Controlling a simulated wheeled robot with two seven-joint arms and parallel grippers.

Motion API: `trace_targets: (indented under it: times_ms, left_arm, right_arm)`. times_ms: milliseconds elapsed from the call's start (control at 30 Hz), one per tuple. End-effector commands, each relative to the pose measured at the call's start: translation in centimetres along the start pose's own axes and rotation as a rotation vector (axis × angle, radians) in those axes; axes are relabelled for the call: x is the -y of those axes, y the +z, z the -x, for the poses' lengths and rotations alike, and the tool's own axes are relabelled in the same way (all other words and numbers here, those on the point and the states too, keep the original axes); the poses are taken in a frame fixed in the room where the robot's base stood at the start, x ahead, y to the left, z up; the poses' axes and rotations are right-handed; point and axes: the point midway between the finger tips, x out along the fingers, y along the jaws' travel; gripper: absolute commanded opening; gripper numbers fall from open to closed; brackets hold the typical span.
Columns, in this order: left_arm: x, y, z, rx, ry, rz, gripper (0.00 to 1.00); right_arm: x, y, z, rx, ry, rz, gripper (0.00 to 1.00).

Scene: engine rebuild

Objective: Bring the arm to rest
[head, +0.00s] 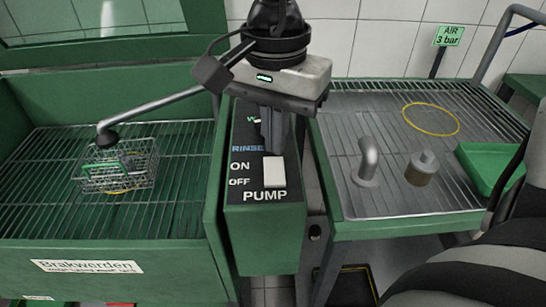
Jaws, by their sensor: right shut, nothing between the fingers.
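My right gripper (272,140) hangs in the upper middle of the head view, pointing down. Its fingers are shut and empty, just above and in front of the green control box (263,235). The white pump rocker switch (274,171) shows directly below the fingertips, beside the ON and OFF labels. From this view I cannot tell whether the fingers touch it. The fingers and wrist cover part of the panel above it, including part of the RINSE area. My left gripper is not in view.
A green wash basin with a grate (190,190) is on the left, holding a wire basket (118,170). A grey spray arm (150,110) reaches over it.

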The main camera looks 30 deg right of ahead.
Motion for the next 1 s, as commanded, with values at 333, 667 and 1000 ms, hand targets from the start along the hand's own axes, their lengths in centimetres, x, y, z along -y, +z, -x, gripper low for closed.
trace_targets:
  times_ms: [333, 667, 1000]
  left_arm:
    - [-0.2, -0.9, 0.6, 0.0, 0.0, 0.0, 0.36]
    - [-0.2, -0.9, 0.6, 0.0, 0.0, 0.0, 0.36]
    - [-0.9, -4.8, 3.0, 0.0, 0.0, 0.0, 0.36]
  right_arm:
    - [0.0, 0.0, 1.7, 0.0, -0.001, 0.001, 0.0]
    - [0.0, 0.0, 1.7, 0.0, -0.001, 0.001, 0.0]
    - [0.0, 0.0, 6.3, 0.0, -0.001, 0.001, 0.0]
